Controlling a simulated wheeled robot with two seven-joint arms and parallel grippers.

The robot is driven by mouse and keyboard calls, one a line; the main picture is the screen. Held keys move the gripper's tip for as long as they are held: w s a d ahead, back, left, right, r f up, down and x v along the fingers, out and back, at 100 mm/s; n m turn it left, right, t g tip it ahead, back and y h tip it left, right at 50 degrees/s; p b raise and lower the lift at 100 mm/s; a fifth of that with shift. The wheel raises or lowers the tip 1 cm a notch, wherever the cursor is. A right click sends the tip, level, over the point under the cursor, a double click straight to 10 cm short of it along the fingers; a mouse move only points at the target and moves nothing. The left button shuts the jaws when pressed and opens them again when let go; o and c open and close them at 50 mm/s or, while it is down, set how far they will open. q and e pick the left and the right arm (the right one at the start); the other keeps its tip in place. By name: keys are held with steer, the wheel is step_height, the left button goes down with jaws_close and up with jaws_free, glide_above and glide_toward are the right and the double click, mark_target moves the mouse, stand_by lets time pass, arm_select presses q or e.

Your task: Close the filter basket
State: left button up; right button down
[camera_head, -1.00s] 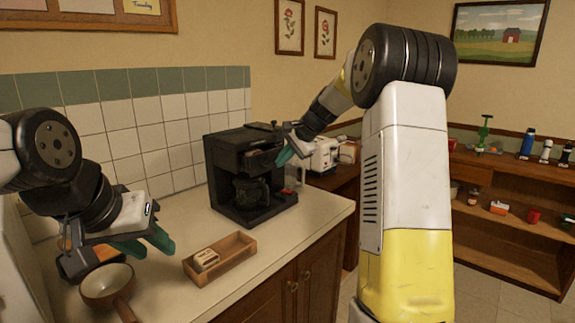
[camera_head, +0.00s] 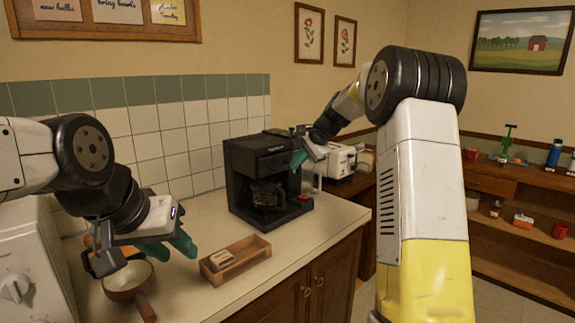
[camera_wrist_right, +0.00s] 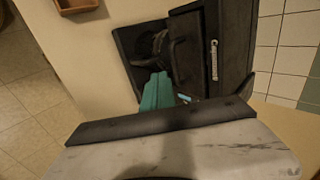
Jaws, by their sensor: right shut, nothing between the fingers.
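The black coffee maker (camera_head: 240,185) stands on the counter against the tiled wall, with a dark glass carafe (camera_head: 267,194) in its bay. Its filter basket (camera_head: 274,163) is the dark front section above the carafe; it looks about flush, but I cannot tell if it is fully closed. My right gripper (camera_head: 297,161) is shut and empty, its teal fingertips close to the front right of the basket. In the right wrist view the teal fingers (camera_wrist_right: 157,92) lie in front of the coffee maker (camera_wrist_right: 190,50); contact is unclear. My left gripper (camera_head: 168,247) is open and empty above the counter.
A brown pan (camera_head: 118,292) sits below my left gripper. A wooden tray (camera_head: 250,258) with a pale block (camera_head: 222,259) lies in front of the coffee maker. Counter between tray and wall is clear.

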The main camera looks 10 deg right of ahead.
steer(key=v, duration=1)
steer(key=s+a+r+n, duration=0.1)
steer(key=s+r+n, duration=0.15)
steer(key=s, duration=0.85)
steer(key=s+f+n+h, duration=0.1)
steer(key=s+f+n, duration=0.1)
steer(key=s, duration=0.6)
steer(key=s+f+n+h, duration=0.1)
steer(key=s+f+n, duration=0.2)
steer(key=s, duration=0.6)
steer(key=s+a+f+n, duration=0.1)
steer(key=s+f+n, duration=0.2)
steer(key=s, duration=0.6)
step_height(320, 180, down, 3)
steer(key=shift+s+r+h, duration=0.2)
steer(key=shift+s+h, duration=0.05)
steer(key=shift+h, duration=0.15)
